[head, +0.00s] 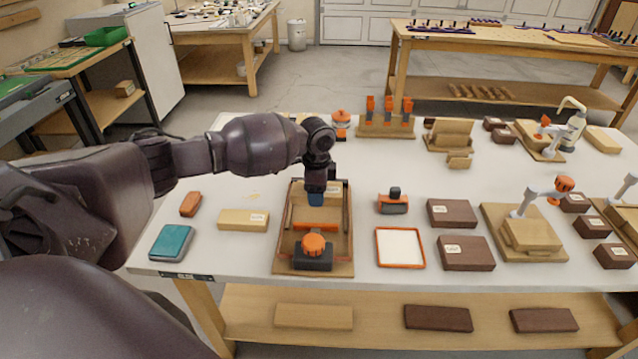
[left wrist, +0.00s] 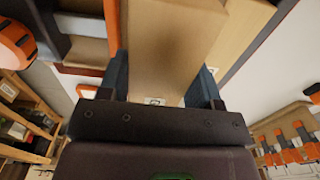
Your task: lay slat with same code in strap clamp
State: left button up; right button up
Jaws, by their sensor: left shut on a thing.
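My left gripper (head: 316,198), with blue fingertips, is over the back half of the strap clamp (head: 348,240), a wooden base with reddish side rails, an orange bar and an orange knob. In the left wrist view the gripper (left wrist: 165,85) is shut on a light wood slat (left wrist: 175,40), with a small white label (left wrist: 153,101) near its end. The label is too small to read. In the head view the gripper mostly hides this slat, so I cannot tell whether it touches the base. Another light labelled slat (head: 240,221) lies left of the clamp. My right gripper is not in view.
A teal box (head: 171,243) and a brown block (head: 190,204) lie at the left. Right of the clamp are an orange-rimmed tray (head: 400,248), a black-and-orange tool (head: 393,202) and dark labelled slats (head: 452,213) (head: 466,253). A wooden fixture (head: 525,236) stands further right.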

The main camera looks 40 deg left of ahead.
aim_at(317, 214)
pick_arm(q)
jog(key=shift+w+f, duration=0.1)
jog(key=shift+f, duration=0.05)
jog(key=shift+f+b, duration=0.35)
jog(key=shift+f, duration=0.1)
jog(key=shift+f+b, duration=0.4)
jog(key=shift+f, duration=0.6)
jog(key=shift+f+b, duration=0.8)
jog(key=shift+f, duration=0.1)
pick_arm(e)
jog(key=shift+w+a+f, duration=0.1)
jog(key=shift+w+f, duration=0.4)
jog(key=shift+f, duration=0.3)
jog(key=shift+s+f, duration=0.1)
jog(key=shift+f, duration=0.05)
